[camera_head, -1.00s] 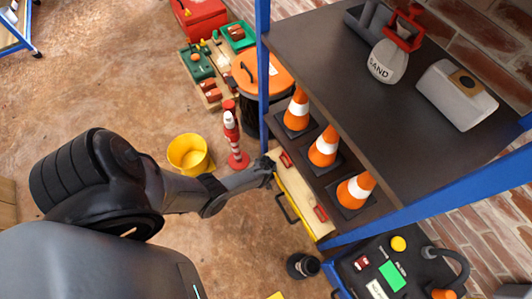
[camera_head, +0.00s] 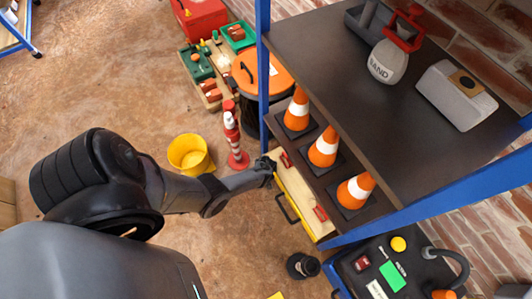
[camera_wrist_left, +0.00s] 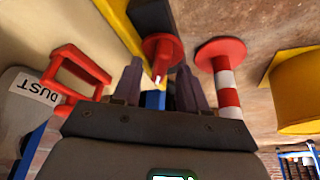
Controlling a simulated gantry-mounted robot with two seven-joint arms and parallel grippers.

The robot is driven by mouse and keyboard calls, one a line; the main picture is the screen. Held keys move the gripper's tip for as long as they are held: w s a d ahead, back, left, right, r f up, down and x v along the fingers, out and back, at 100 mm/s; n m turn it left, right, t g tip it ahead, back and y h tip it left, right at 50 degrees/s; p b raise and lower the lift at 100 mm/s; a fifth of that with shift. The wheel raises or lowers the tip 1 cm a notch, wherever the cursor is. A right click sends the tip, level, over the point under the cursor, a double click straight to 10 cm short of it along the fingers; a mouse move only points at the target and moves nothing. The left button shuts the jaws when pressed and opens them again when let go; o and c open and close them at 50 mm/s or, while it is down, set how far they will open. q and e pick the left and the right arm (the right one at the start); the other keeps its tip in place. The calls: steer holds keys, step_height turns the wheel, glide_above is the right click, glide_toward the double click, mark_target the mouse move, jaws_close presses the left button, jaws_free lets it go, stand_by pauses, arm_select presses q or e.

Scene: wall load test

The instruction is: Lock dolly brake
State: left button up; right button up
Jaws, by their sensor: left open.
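My left gripper (camera_head: 269,165) is at the unit's far end, open. In the left wrist view its two dark fingers (camera_wrist_left: 158,85) stand apart, with a round red part (camera_wrist_left: 162,48) beyond them. Contact cannot be told. No brake is clearly identifiable. My right gripper is not in view.
A red-and-white post (camera_head: 233,140) and a yellow bucket (camera_head: 188,153) stand close to my left forearm. A blue-framed shelf (camera_head: 264,110) holds orange cones (camera_head: 323,147). An orange-lidded bin (camera_head: 263,77) stands behind. Bare floor lies at left.

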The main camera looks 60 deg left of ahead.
arm_select(q)
steer(key=p+v, duration=0.9)
steer(key=v, duration=0.1)
steer(key=shift+r, duration=0.35)
steer(key=shift+s, duration=0.1)
steer(key=shift+c, duration=0.3)
